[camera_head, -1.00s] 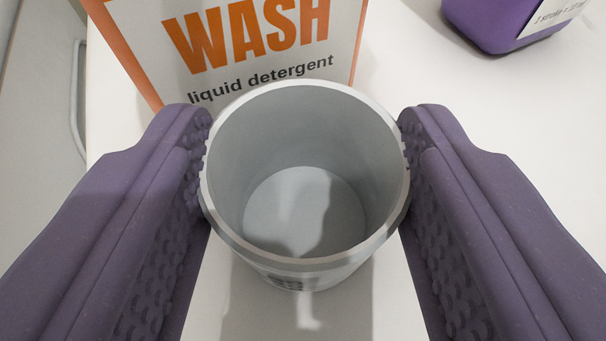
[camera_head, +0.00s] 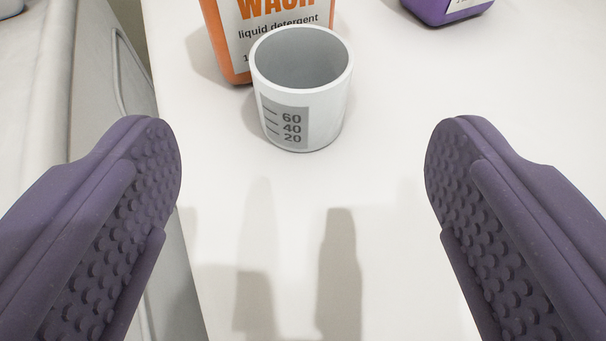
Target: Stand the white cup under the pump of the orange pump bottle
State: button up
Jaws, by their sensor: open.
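The white cup (camera_head: 328,112) stands upright on the white surface. It has a grey scale marked 60, 40 and 20 on its side, and it looks empty. The orange bottle (camera_head: 237,70) with a "WASH liquid detergent" label stands right behind the cup, which covers part of the label. The bottle's top and pump are out of view. My gripper (camera_head: 303,170) is wide open and empty, with its two purple padded fingers apart, nearer to the camera than the cup and clear of it.
A purple bottle (camera_head: 432,10) stands at the top right, cut off by the frame. The white surface (camera_head: 390,200) is clear in front of the cup and to its right. Its left edge drops beside a pale appliance or cabinet (camera_head: 80,80).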

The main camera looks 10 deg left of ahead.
jog(key=p+v, duration=0.2)
jog(key=p, duration=0.2)
jog(key=shift+s, duration=0.15)
dwell(0.4)
